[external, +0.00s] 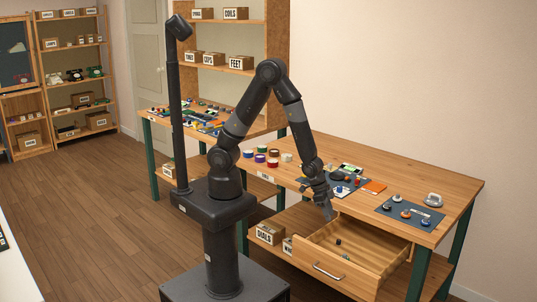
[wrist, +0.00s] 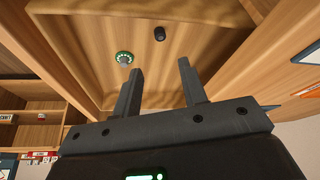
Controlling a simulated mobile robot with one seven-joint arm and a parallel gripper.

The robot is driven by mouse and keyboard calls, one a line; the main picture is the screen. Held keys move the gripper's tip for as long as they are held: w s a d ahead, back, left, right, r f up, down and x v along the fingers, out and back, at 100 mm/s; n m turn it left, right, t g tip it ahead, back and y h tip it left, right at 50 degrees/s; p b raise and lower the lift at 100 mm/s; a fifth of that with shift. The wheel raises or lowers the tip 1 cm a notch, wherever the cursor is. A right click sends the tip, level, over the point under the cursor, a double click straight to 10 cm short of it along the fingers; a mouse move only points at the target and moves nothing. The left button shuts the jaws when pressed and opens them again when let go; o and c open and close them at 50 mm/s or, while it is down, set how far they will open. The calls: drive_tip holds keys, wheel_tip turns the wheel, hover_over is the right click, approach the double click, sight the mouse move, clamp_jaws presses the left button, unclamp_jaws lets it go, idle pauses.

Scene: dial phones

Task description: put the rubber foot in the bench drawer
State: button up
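The bench drawer (external: 379,272) is pulled open below the workbench top. Inside it, a small black cylinder (wrist: 159,34), which looks like the rubber foot, lies on the wooden floor of the drawer. It also shows as a small dark spot in the external view (external: 338,242). My gripper (wrist: 160,68) is open, with nothing between its two fingers. In the external view my gripper (external: 328,211) hangs over the back left part of the drawer, apart from the black piece.
A green and white round part (wrist: 124,57) also lies in the drawer. On the bench top are a dark mat with parts (external: 410,214), an orange sheet (external: 374,187) and several coloured rolls (external: 272,162). Labelled boxes (external: 269,233) stand on the shelf below.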

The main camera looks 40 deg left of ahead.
drive_tip(key=w+a+r+n+t+y, duration=0.1)
drive_tip(key=w+a+r+n+t, duration=0.15)
drive_tip(key=w+a+r, duration=0.6)
drive_tip(key=w+a+r+n+t+y, duration=0.1)
drive_tip(key=w+a+r+n, duration=0.4)
drive_tip(key=a+r, duration=0.6)
drive_tip(key=s+a+r+n+y, duration=0.1)
drive_tip(key=s+a+r+n, duration=0.2)
drive_tip(key=a, duration=0.8)
drive_tip(key=s+a+r+n+y, duration=0.1)
drive_tip(key=s+a+r+n, duration=0.2)
drive_tip(key=s+a+r, duration=0.3)
drive_tip(key=a+r, duration=0.2)
drive_tip(key=a, duration=0.3)
drive_tip(key=shift+a, duration=0.2)
